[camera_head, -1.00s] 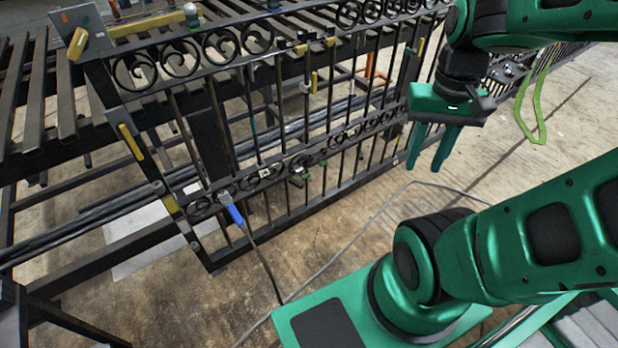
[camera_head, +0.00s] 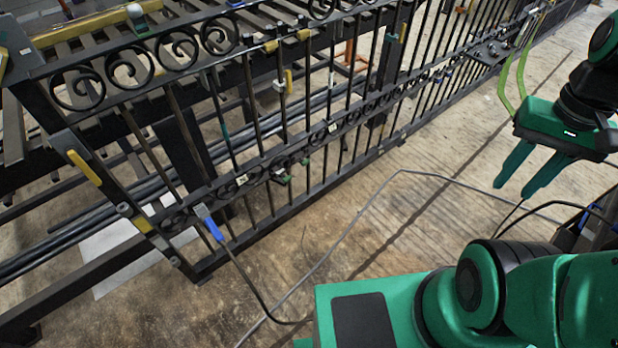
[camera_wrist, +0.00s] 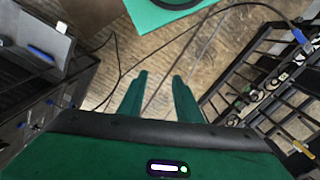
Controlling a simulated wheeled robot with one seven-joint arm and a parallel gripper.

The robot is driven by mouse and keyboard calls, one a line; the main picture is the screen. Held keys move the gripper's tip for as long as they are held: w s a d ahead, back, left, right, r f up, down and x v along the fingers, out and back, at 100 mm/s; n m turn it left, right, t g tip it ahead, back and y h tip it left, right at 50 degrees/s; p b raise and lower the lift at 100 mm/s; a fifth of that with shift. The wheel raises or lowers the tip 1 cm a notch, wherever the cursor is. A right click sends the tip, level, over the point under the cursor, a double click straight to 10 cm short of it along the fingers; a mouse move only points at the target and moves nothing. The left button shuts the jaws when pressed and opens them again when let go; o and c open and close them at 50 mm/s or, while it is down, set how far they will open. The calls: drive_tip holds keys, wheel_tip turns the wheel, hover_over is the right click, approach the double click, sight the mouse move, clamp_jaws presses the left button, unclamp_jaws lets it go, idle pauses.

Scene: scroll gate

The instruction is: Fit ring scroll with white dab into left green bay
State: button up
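The black scroll gate (camera_head: 330,165) stands upright at left and centre, with scrolls in an upper row and a lower row between its bars. A small white mark (camera_head: 242,180) shows on the lower row; I cannot tell whether it is the ring scroll's white dab. Small green marks (camera_head: 283,178) show just right of it; I cannot make out which is the left green bay. My gripper (camera_head: 512,190) is open and empty, pointing down, well right of the gate. In the wrist view its open fingers (camera_wrist: 159,82) have only floor between them.
A blue-handled clamp (camera_head: 211,226) sits at the gate's lower left, with a dark cable running down to the floor. A grey tray (camera_wrist: 38,32) on a dark unit shows left in the wrist view.

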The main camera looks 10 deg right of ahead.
drive_tip(key=shift+s+d, duration=0.2)
drive_tip(key=shift+d, duration=0.1)
